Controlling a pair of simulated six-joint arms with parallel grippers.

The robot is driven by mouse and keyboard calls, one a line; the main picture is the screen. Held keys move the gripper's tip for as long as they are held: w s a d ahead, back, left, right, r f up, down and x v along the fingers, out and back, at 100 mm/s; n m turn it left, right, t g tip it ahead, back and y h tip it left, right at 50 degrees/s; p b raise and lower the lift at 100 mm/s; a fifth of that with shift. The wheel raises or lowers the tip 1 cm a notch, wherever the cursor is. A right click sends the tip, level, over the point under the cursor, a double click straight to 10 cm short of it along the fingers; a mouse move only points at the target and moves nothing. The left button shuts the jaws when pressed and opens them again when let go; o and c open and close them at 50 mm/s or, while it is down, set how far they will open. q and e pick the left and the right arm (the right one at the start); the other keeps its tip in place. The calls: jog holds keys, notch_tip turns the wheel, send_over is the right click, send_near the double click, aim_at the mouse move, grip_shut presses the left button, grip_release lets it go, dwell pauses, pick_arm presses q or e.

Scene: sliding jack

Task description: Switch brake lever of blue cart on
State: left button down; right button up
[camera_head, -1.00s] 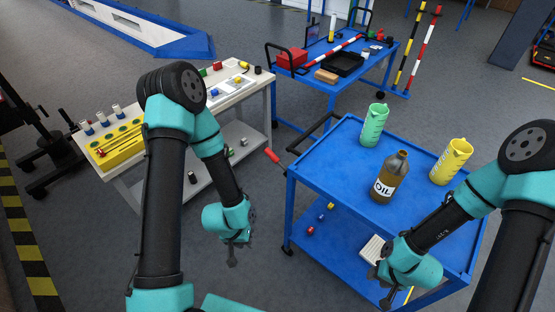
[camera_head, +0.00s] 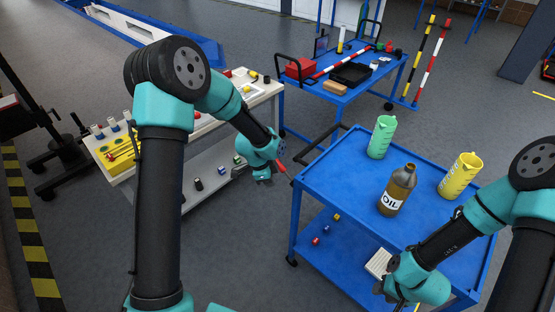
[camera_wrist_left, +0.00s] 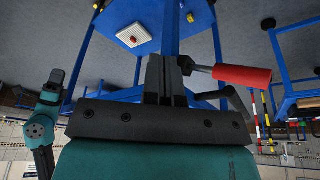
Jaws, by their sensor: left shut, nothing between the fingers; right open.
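The blue cart (camera_head: 335,178) stands right of centre in the head view. Its red brake lever (camera_head: 282,166) sticks out at the cart's near left corner, partly hidden by my left gripper. My left gripper (camera_head: 263,181) is shut and empty, just left of the lever. In the left wrist view the shut fingers (camera_wrist_left: 166,78) are in front of a blue cart leg (camera_wrist_left: 170,25). The lever's red grip (camera_wrist_left: 242,75) lies to their right, pointing right, apart from the fingers. My right gripper (camera_head: 386,290) is open and empty by the cart's near side.
An oil bottle (camera_head: 397,190), a green jug (camera_head: 382,137) and a yellow jug (camera_head: 460,175) stand on the cart. A white-topped workbench (camera_head: 215,120) is behind my left arm. Another blue table (camera_head: 330,93) stands behind. Floor is open left of the cart.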

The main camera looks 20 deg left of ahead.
pick_arm(q)
jog(key=w+r+m, duration=0.3)
jog(key=r+m, duration=0.1)
jog(key=r, duration=0.3)
jog(key=w+a+r+m+y, duration=0.1)
jog(key=w+r+m, duration=0.3)
jog(key=r, duration=0.3)
jog(key=shift+w+a, duration=0.25)
jog(key=shift+f, duration=0.2)
send_over(280, 168)
jog(key=f, duration=0.8)
jog(key=a+f, duration=0.1)
jog(key=f, duration=0.3)
jog(key=shift+s, duration=0.2)
jog(key=shift+w+f, duration=0.3)
jog(key=shift+f, duration=0.1)
